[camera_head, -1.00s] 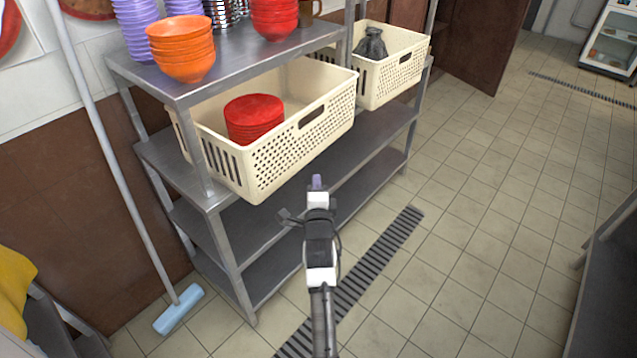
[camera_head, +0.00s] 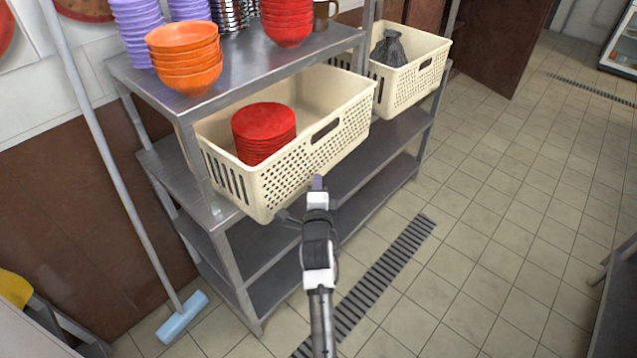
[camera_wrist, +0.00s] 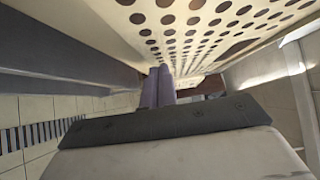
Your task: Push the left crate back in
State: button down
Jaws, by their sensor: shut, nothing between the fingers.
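The left crate (camera_head: 335,142) is a cream, perforated plastic basket on the upper-middle shelf of the metal rack. It juts out past the shelf's front edge and holds a stack of red plates (camera_head: 264,132). My gripper (camera_head: 317,183) is shut and empty, just in front of the crate's long front wall, near its lower edge. In the wrist view the crate's perforated wall (camera_wrist: 200,25) fills the top, and my gripper's fingers (camera_wrist: 159,85) point along close to it. I cannot tell whether they touch it.
A second cream crate (camera_head: 412,80) with a dark bag (camera_head: 389,48) stands to the right on the same shelf. Orange bowls (camera_head: 185,57) and other stacked bowls stand on the top shelf.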

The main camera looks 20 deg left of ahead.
dwell(0.3)
jog(key=w+a+b, duration=0.1)
jog(key=a+b, duration=0.2)
jog(key=w+a+b, duration=0.1)
jog(key=a+b, duration=0.3)
jog(key=w+a+b, duration=0.2)
jog(key=a+b, duration=0.1)
jog(key=shift+a+f+b, duration=0.15)
jog(key=shift+f+b, duration=0.1)
jog(key=shift+b, duration=0.15)
jog(key=shift+w+a+r, duration=0.25)
jog(key=shift+a, duration=0.2)
jog(key=shift+d, duration=0.15)
